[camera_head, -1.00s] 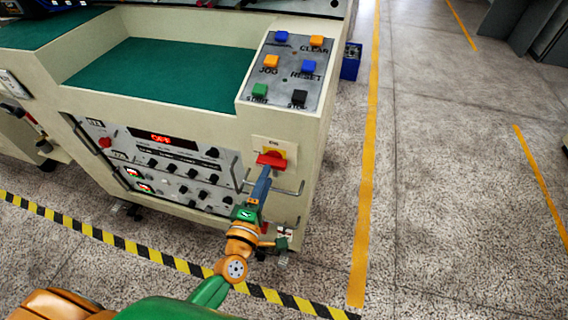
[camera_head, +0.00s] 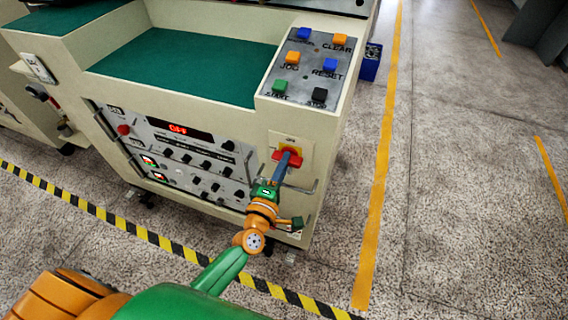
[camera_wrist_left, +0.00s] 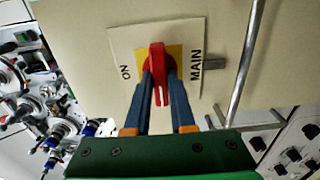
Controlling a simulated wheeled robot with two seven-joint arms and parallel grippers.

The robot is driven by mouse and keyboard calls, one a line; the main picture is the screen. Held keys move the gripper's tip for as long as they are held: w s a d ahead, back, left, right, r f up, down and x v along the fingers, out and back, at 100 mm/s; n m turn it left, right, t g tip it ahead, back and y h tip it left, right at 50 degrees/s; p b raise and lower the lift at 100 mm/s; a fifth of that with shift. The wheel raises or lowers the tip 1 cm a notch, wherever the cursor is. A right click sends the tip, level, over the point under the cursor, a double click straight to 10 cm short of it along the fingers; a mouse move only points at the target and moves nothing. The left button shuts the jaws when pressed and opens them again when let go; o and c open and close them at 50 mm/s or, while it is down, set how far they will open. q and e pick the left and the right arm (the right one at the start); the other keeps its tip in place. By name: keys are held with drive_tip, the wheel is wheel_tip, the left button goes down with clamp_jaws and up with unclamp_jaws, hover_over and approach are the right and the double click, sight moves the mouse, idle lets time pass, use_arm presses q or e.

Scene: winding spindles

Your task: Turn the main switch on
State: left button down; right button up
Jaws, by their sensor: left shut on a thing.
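The main switch has a red handle (camera_head: 295,161) on a yellow plate, low on the right of the cream machine's front. In the left wrist view its red handle (camera_wrist_left: 157,72) stands upright in the picture, between the labels "ON" at left and "MAIN" at right. My left gripper (camera_head: 287,160) reaches it from below. Its blue-grey fingers (camera_wrist_left: 158,88) lie on both sides of the handle and are shut on it. The display (camera_head: 178,129) on the control panel glows red and seems to read "OFF". My right gripper is in neither view.
A metal bar handle (camera_wrist_left: 244,70) runs close beside the switch plate. A button panel (camera_head: 309,70) lies on top of the machine above the switch. A striped floor line (camera_head: 152,236) crosses in front. Bare floor (camera_head: 460,200) lies to the right.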

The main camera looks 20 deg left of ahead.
use_arm(q)
drive_tip(key=shift+m, duration=0.4)
drive_tip(key=m+p, duration=0.1)
drive_tip(key=m, duration=0.2)
drive_tip(key=shift+r, duration=0.1)
drive_tip(key=m+p, duration=0.1)
drive_tip(key=m, duration=0.4)
drive_tip(key=shift+p, duration=0.4)
drive_tip(key=m+p, duration=0.1)
drive_tip(key=m, duration=0.3)
drive_tip(key=shift+m, duration=2.7)
drive_tip(key=c, duration=0.8)
unclamp_jaws()
drive_tip(key=shift+o, duration=0.2)
